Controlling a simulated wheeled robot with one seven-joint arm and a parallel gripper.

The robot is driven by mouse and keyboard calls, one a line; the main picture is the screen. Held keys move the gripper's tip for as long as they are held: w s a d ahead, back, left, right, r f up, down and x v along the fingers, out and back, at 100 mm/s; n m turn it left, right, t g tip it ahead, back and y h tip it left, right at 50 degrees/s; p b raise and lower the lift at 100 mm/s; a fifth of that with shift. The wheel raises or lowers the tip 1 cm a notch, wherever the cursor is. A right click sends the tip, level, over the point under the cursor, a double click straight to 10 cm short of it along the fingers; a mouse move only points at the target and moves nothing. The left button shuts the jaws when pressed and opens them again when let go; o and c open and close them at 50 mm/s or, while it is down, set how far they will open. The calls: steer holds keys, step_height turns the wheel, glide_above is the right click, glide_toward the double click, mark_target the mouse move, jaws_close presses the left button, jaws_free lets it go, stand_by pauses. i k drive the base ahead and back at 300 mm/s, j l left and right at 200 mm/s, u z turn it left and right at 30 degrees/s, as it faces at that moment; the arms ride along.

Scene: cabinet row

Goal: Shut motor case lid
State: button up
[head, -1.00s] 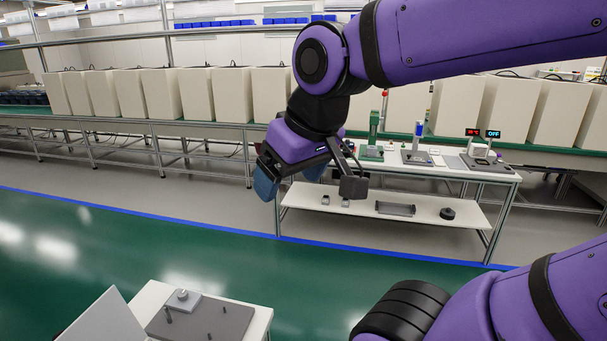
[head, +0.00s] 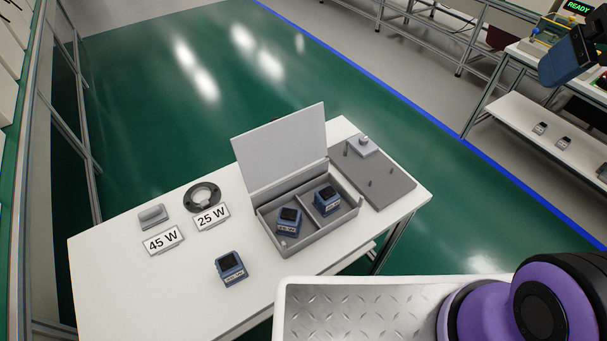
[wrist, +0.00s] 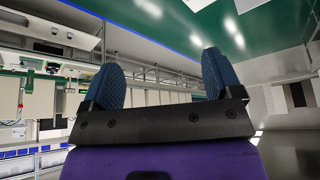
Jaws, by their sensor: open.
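The motor case (head: 334,222) is a grey box on the white table in the head view. Its lid (head: 282,146) stands up, open, along the far side. Two blue motors sit inside, one in the left compartment (head: 289,220) and one in the right compartment (head: 327,200). My gripper shows at the top right of the head view, only in part, with a blue finger (head: 567,56), far from the case and high up. In the wrist view my gripper (wrist: 158,82) has its two blue fingers wide apart with nothing between them.
On the white table (head: 110,280) stand a third blue motor (head: 231,268), a "45 W" card (head: 164,240), a "25 W" card (head: 212,217), a grey block (head: 152,216) and a dark ring (head: 202,197). A grey fixture plate (head: 385,185) lies right of the case. A metal-floored tray (head: 360,310) is in front.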

mark_target(266, 154)
steer(key=i+l+u, duration=0.3)
steer(key=l, duration=0.25)
steer(key=i+l+u, duration=0.2)
steer(key=l+u, duration=0.15)
steer(key=l, duration=0.25)
